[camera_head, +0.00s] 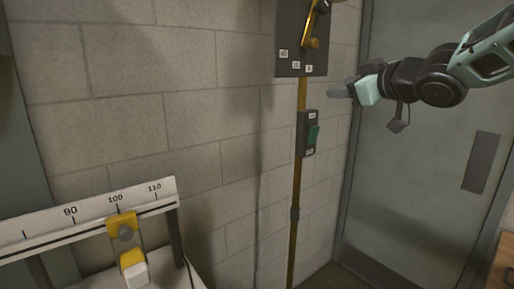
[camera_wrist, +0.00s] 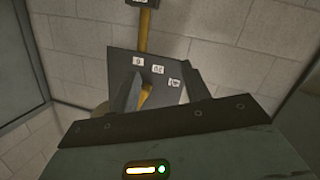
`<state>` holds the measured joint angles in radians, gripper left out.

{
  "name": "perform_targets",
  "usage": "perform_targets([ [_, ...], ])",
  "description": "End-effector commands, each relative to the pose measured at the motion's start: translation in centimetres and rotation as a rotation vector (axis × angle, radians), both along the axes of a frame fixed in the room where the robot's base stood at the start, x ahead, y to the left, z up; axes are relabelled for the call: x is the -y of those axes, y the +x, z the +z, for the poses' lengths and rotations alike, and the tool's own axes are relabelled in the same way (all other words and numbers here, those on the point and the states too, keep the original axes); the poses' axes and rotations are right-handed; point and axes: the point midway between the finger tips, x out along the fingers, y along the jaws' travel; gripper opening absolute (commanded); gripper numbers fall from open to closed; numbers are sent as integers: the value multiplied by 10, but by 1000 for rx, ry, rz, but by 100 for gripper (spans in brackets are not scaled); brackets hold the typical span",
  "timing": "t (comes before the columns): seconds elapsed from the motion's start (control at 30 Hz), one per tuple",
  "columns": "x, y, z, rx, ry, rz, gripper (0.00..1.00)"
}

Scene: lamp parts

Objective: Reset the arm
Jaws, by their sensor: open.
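My gripper (camera_head: 340,94) is at the upper right of the head view, held in the air in front of the wall and the grey door, with nothing in it. In the wrist view the gripper (camera_wrist: 165,92) has its two fingers spread apart. Beyond them is a dark panel box (camera_wrist: 120,65) with a yellow lever (camera_wrist: 146,93) and small white number labels. The same panel (camera_head: 288,60) and its lever (camera_head: 311,35) show at the top of the head view, left of my gripper and apart from it.
A white scale rail (camera_head: 85,218) with a yellow slider (camera_head: 123,226) stands at the lower left. A grey door (camera_head: 415,190) is at right. Open air surrounds my arm.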

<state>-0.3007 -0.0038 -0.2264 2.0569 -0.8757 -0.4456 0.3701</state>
Motion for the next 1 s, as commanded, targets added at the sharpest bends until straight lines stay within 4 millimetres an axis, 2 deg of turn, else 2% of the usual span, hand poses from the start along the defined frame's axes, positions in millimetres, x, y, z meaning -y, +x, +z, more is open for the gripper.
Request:
perform_targets([
  [0.03,-17,-15,-37,-98,4,-29,47],
  [0.17,-48,-60,-115,-346,-27,-92,47],
  [0.2,-55,-77,-137,-421,-44,-103,47],
  [0.27,-65,-106,-168,-533,-75,-113,47],
  [0.37,-77,-160,-216,-718,-141,-120,47],
  [0.5,-85,-242,-269,-965,-251,-110,47],
  [0.6,-83,-295,-295,-1112,-328,-97,47],
  [0.73,-79,-344,-312,-1245,-399,-82,47],
  [0.83,-76,-363,-317,-1298,-428,-76,47],
  [1.0,-75,-370,-318,-1317,-437,-73,47],
])
